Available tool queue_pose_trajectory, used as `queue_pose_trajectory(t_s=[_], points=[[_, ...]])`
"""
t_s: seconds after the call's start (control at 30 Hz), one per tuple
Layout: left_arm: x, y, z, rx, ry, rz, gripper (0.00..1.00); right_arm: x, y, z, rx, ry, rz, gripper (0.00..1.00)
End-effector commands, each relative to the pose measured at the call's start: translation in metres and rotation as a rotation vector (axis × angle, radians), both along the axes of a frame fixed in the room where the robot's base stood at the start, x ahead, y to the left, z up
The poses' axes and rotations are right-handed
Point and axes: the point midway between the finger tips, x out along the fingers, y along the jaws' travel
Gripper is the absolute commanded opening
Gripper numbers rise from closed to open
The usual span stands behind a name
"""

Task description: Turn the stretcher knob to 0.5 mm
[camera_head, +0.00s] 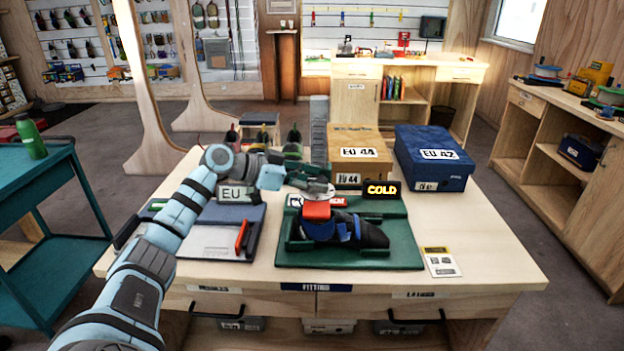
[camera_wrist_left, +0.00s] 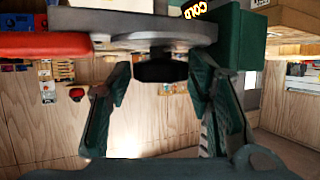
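A green fitting tray (camera_head: 400,258) on the table holds a dark climbing shoe (camera_head: 372,236) with a red block (camera_head: 316,210) on top. A box with a lit "COLD" sign (camera_head: 382,190) stands at its back edge. In the left wrist view a black knob (camera_wrist_left: 160,68) sits below a grey round plate (camera_wrist_left: 140,25); I take it for the stretcher knob. My left gripper (camera_wrist_left: 160,80) is open, its green fingers on either side of the knob with gaps. In the head view the left gripper (camera_head: 298,180) is behind the red block. Any scale on the knob is unreadable. My right gripper is not in view.
Shoe boxes marked EU 44 (camera_head: 360,143) and EU 42 (camera_head: 434,150) stand at the back of the table. A card (camera_head: 441,262) lies right of the green tray. The table's right front is clear.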

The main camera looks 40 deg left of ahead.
Motion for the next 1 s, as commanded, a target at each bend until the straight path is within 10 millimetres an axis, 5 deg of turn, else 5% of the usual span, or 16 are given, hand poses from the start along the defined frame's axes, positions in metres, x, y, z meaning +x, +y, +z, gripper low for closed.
queue_pose_trajectory(t_s=[0.37,0.7,1.0], points=[[-0.002,0.002,0.003,0.001,-0.004,0.002,0.57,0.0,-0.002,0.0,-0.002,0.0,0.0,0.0],[-0.054,0.033,0.024,0.006,0.002,0.003,0.57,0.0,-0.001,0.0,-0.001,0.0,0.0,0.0],[-0.059,0.036,0.03,0.0,-0.004,0.002,0.57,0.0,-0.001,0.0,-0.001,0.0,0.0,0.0]])
